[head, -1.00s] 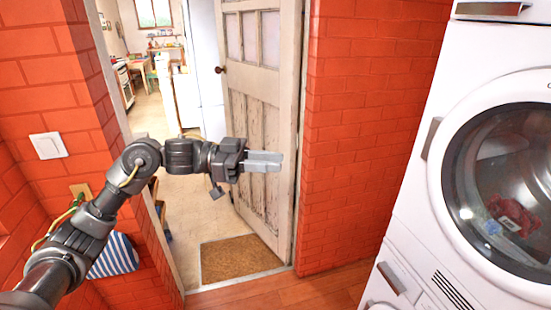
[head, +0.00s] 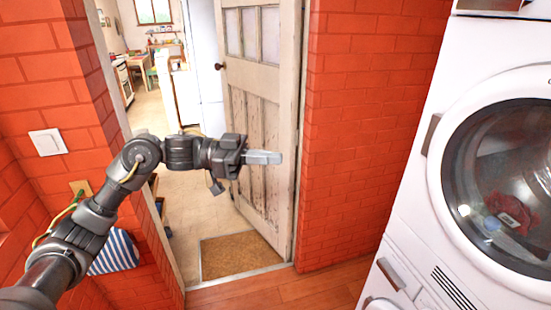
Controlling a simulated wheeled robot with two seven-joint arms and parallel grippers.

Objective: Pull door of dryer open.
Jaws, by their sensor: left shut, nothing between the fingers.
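The white dryer (head: 408,215) stands at the right and is cut off by the picture edge. Its round glass door (head: 505,170) is closed, with a grey handle (head: 432,134) on the left of its rim. Red and pale cloth shows behind the glass. My left gripper (head: 278,158) is shut and empty. It points right, in the air in front of the doorway, well to the left of the dryer handle and apart from it. My right gripper is out of view.
A brick wall (head: 365,130) lies between the doorway and the dryer. A worn white wooden door (head: 262,110) stands open. A brown mat (head: 240,256) lies at the threshold. A striped cloth item (head: 115,251) is at lower left. Wooden floor is clear before the dryer.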

